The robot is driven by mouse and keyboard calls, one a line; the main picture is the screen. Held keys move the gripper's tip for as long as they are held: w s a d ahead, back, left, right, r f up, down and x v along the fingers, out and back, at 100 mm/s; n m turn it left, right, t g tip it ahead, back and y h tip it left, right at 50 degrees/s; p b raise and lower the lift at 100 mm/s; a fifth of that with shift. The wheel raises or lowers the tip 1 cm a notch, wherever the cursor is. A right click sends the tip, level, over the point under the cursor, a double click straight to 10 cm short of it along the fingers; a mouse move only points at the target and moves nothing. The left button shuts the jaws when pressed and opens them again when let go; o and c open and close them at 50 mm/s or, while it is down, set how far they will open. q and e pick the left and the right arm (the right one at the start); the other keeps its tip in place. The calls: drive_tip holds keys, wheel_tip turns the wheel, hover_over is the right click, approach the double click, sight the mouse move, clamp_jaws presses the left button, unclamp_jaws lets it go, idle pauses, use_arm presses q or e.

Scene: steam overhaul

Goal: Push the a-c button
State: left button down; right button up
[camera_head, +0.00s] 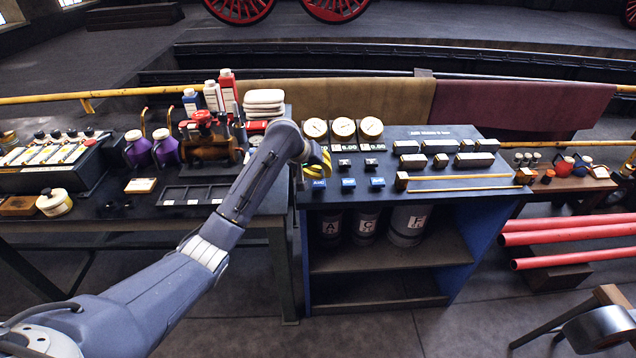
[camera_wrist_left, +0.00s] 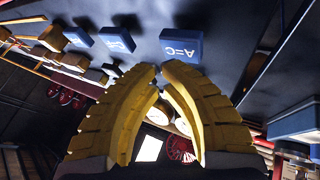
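The a-c button is a blue block with white lettering that reads like A=C, upside down in the left wrist view (camera_wrist_left: 181,47). In the head view it appears to be the leftmost blue button (camera_head: 319,184) on the dark panel. My left gripper (camera_head: 325,160) has yellow ribbed fingers and is above and behind that button. In the left wrist view the fingertips (camera_wrist_left: 161,67) come together with nothing held between them, just short of the button in the picture. Whether they touch it cannot be told.
Two other blue buttons (camera_head: 348,183) (camera_head: 377,182) sit to the right in the same row. Three round gauges (camera_head: 343,128) stand behind. Brass-ended blocks (camera_head: 440,160) and a long brass bar (camera_head: 460,187) lie to the right. Labelled cylinders (camera_head: 408,222) stand on the shelf below.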

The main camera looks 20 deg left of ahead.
sight(323, 180)
use_arm(q)
drive_tip(key=shift+f, duration=0.25)
idle(0.4)
drive_tip(key=shift+f, duration=0.45)
idle(0.7)
drive_tip(key=shift+r, duration=0.7)
drive_tip(key=shift+r, duration=3)
